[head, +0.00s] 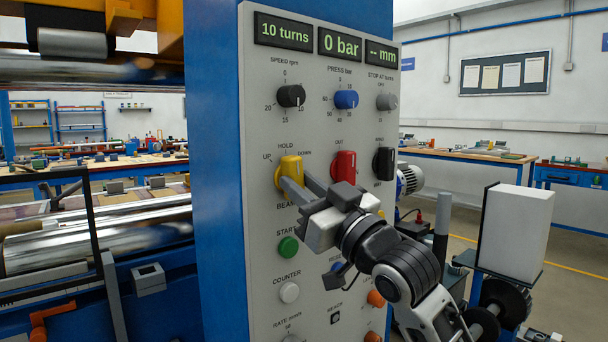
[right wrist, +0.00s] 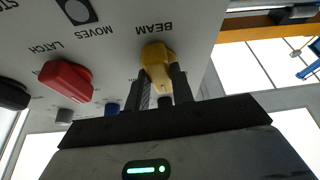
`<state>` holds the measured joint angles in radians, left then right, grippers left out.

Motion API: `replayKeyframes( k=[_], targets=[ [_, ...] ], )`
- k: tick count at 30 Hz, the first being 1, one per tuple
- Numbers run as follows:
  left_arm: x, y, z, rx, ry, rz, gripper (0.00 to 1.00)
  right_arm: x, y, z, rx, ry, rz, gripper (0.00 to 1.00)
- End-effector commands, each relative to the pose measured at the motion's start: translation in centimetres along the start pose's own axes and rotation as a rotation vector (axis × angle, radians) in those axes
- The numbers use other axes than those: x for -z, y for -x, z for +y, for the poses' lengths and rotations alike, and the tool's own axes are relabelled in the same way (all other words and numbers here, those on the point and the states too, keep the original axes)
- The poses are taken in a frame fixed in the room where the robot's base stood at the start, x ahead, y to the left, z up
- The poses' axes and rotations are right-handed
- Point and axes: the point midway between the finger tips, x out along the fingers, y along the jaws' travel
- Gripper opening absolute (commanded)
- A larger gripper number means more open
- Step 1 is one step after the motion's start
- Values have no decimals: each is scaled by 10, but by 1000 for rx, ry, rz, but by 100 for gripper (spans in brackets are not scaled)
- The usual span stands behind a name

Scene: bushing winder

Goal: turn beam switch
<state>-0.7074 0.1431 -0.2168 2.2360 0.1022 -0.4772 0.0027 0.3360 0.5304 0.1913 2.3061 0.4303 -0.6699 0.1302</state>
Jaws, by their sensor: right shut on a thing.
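The yellow beam switch (head: 289,171) is on the grey control panel (head: 262,215), with HOLD above it, UP to its left and DOWN to its right. My right gripper (head: 298,186) reaches up to it from the lower right. In the right wrist view the gripper (right wrist: 161,95) has its two fingers on either side of the yellow switch (right wrist: 157,62), shut on its grip. The fingers and hand partly cover the BEAM label in the head view. My left gripper is not in view.
The red switch (head: 343,166) is just right of the yellow one, close to my fingers. A black switch (head: 384,164) is farther right. The green start button (head: 288,247) and white counter button (head: 289,292) are below. The machine's rollers (head: 120,240) lie left of the panel.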

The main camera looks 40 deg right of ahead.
Motion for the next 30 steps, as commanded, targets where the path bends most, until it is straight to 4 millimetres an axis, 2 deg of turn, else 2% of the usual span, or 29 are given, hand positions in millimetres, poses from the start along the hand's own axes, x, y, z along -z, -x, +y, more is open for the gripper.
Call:
replayKeyframes(
  k=[9,23,24,26,30],
  targets=[
    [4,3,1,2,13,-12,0,1,0,-1,-39,-96,0,1],
    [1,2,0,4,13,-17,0,0,0,-1,-44,-108,1,1],
    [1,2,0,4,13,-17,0,0,0,-1,-44,-107,1,29],
    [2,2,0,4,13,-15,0,0,0,-1,-44,-107,1,45],
    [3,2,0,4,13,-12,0,0,0,-1,-44,-107,0,45]
  ],
)
